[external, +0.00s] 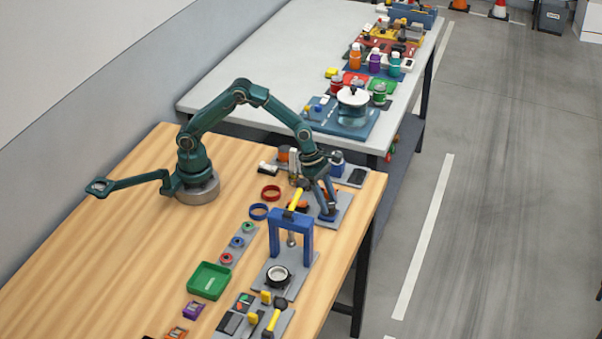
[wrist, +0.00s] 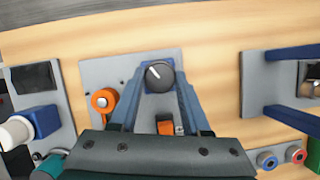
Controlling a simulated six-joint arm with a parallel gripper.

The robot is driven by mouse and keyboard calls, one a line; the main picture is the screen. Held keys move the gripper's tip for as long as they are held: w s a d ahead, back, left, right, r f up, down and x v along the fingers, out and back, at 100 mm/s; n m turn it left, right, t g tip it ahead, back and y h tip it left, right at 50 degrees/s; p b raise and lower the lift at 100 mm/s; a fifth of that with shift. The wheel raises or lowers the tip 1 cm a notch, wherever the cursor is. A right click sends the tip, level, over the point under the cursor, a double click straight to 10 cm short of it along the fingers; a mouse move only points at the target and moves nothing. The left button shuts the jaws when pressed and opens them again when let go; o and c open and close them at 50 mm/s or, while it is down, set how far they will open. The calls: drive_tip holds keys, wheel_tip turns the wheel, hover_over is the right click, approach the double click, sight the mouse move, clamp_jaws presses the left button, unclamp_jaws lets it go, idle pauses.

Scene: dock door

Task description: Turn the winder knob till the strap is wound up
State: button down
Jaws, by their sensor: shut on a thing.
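The winder knob (wrist: 159,74) is a black round knob with a white line pointing to the upper left. It sits on a blue base on a grey plate (wrist: 100,72). My gripper (wrist: 160,84) has its two blue fingers on either side of the knob and is shut on it. In the external view my gripper (external: 329,205) reaches down to the plate near the table's right edge. An orange piece (wrist: 165,125), perhaps the strap, shows below the knob, partly hidden by my gripper body. An orange round part (wrist: 103,100) stands left on the plate.
A blue arch (external: 290,217) stands close by on another grey plate. A green tray (external: 208,281) is farther off. A plate with a white cylinder (wrist: 16,133) is left in the wrist view.

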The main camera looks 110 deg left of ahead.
drive_tip(key=m, duration=0.2)
drive_tip(key=m+h, duration=0.1)
drive_tip(key=m, duration=0.1)
drive_tip(key=m+g+h, duration=0.1)
drive_tip(key=m, duration=0.2)
drive_tip(key=shift+w+a, duration=0.1)
drive_tip(key=shift+a, duration=0.15)
drive_tip(key=m+g+h, duration=0.1)
drive_tip(key=m+g, duration=0.1)
drive_tip(key=m, duration=0.3)
drive_tip(key=shift+w, duration=0.1)
drive_tip(key=shift+m+g, duration=0.3)
drive_tip(key=shift+m, duration=0.4)
drive_tip(key=shift+c, duration=1.8)
unclamp_jaws()
drive_tip(key=shift+n, duration=0.5)
